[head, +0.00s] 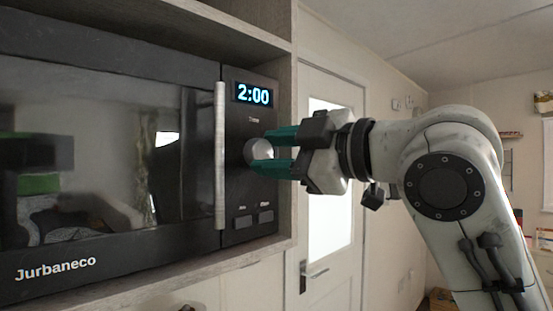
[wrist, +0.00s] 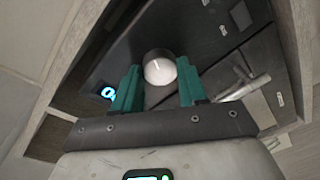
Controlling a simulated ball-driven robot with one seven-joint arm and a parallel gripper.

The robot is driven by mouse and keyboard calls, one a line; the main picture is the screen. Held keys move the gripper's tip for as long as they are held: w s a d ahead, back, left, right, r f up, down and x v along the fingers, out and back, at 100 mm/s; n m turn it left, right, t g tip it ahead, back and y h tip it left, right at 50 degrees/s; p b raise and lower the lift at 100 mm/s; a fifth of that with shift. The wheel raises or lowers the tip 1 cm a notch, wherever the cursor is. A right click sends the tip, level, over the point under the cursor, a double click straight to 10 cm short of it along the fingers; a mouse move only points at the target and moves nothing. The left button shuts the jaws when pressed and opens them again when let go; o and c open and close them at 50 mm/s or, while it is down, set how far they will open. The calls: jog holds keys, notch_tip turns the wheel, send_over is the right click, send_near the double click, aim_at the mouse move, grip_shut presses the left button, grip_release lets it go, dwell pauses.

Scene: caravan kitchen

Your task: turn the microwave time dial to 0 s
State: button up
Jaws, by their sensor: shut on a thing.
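The microwave (head: 80,130) sits in a wooden shelf niche at the left of the head view, with its door shut. Its display (head: 253,94) reads 2:00. The round silver time dial (head: 259,151) is on the control panel below the display; it also shows in the wrist view (wrist: 159,68) with a pale mark line on its face. My gripper (head: 266,150), with green fingers, is shut on the dial, one finger above and one below it in the head view. In the wrist view the fingers (wrist: 157,88) stand on either side of the dial.
The vertical door handle (head: 219,155) is just left of the dial. Two buttons (head: 254,219) are below it. The niche's side wall (head: 286,120) stands close on the right. A white door (head: 331,180) is behind my arm.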

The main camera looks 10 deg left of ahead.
jog(key=n, duration=0.5)
jog(key=shift+f+h+b, duration=0.15)
jog(key=shift+h+b, duration=0.15)
jog(key=n, duration=0.5)
jog(key=shift+a+h, duration=0.1)
jog(key=shift+h, duration=0.2)
jog(key=n, duration=0.3)
jog(key=n+t, duration=0.1)
jog(key=n, duration=0.2)
jog(key=shift+s+r+h, duration=0.1)
jog(key=shift+r+h, duration=0.1)
jog(key=shift+h, duration=0.2)
jog(key=n, duration=0.4)
jog(key=shift+s+a+t, duration=0.1)
jog(key=shift+t, duration=0.2)
jog(key=shift+n, duration=0.4)
jog(key=o, duration=1)
jog(key=shift+r, duration=0.15)
jog(key=shift+o, duration=0.2)
jog(key=f+b+v, duration=0.1)
jog(key=b+v, duration=0.1)
jog(key=v, duration=0.8)
jog(key=shift+s+d+r, duration=0.25)
jog(key=shift+s+r, duration=0.1)
jog(key=shift+r, duration=0.2)
